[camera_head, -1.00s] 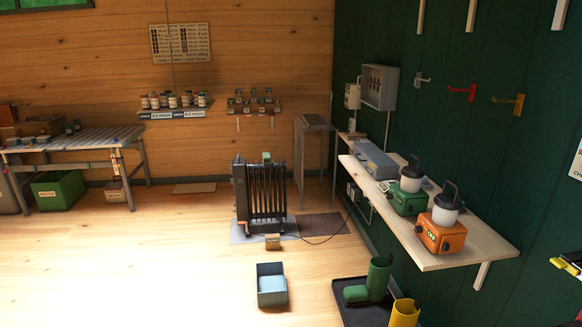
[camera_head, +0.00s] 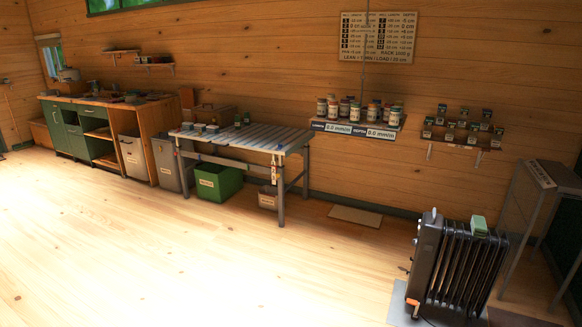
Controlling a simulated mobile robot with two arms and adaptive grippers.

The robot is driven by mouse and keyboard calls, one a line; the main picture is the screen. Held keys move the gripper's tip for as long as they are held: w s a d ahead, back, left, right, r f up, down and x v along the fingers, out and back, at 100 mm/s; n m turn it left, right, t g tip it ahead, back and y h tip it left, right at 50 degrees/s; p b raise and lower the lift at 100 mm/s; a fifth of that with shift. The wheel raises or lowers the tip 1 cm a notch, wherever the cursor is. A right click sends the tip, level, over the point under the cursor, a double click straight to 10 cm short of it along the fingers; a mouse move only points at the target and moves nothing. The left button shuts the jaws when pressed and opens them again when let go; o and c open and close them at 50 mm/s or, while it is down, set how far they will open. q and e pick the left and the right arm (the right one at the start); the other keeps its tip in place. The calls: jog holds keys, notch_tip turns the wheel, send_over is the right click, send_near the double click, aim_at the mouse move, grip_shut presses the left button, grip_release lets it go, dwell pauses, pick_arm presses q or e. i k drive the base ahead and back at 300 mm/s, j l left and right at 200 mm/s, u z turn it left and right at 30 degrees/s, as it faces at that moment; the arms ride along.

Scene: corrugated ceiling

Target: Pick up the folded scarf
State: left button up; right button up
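I cannot make out a folded scarf for certain in the head view. A small green block-like item (camera_head: 479,225) rests on top of the dark oil radiator (camera_head: 462,268) at the lower right; I cannot tell if it is cloth. Neither of my grippers is in view.
A slatted metal table (camera_head: 243,139) stands by the wooden wall, with a green bin (camera_head: 218,184) under it. A green workbench (camera_head: 83,130) is at the far left. Shelves of jars (camera_head: 357,125) hang on the wall. A grey stand (camera_head: 541,190) is at right. The floor at lower left is clear.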

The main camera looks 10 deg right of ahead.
aim_at(478, 226)
jog(key=i+z, duration=0.15)
jog(key=i, duration=0.35)
jog(key=i+j+z, duration=0.15)
jog(key=i, duration=0.35)
jog(key=i+j+z, duration=0.15)
jog(key=i, duration=0.35)
jog(key=i+j+z, duration=0.15)
jog(key=i, duration=0.3)
